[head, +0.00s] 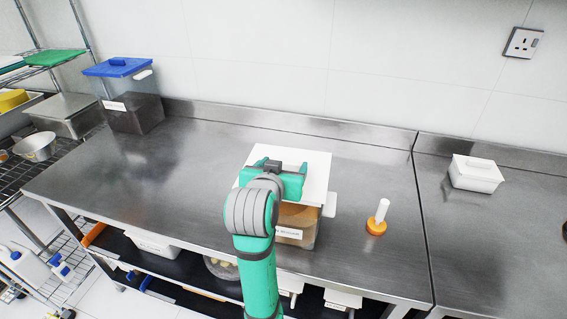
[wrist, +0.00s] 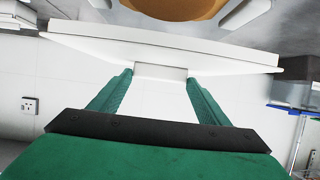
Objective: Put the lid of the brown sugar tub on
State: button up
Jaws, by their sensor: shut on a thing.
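The white lid (head: 315,165) is a flat square plate held in my gripper (head: 272,180) above the brown sugar tub (head: 298,235). The tub is clear, with a white label on its front and brown contents. In the wrist view, my gripper (wrist: 160,76) is shut on the handle of the lid (wrist: 160,48). The tub's brown sugar (wrist: 175,8) and part of its pale rim show past the lid's edge, so the lid does not cover the opening fully. My arm hides the tub's left part in the head view.
A tool with a white handle and orange base (head: 377,220) stands right of the tub. A blue-lidded tub (head: 130,95) stands at the back left, a small white container (head: 475,175) at the right. The steel counter (head: 190,180) is clear left of my arm.

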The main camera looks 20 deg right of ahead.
jog(key=shift+w+f, duration=0.15)
jog(key=shift+f, duration=0.7)
jog(key=shift+a+f, duration=0.1)
jog(key=shift+f, duration=0.2)
jog(key=shift+s+d+f, duration=0.15)
jog(key=shift+f, duration=0.25)
jog(key=shift+s+d+f, duration=0.1)
jog(key=shift+s+f, duration=0.05)
jog(key=shift+f, duration=0.4)
jog(key=shift+a, duration=0.15)
jog(key=shift+w, duration=0.1)
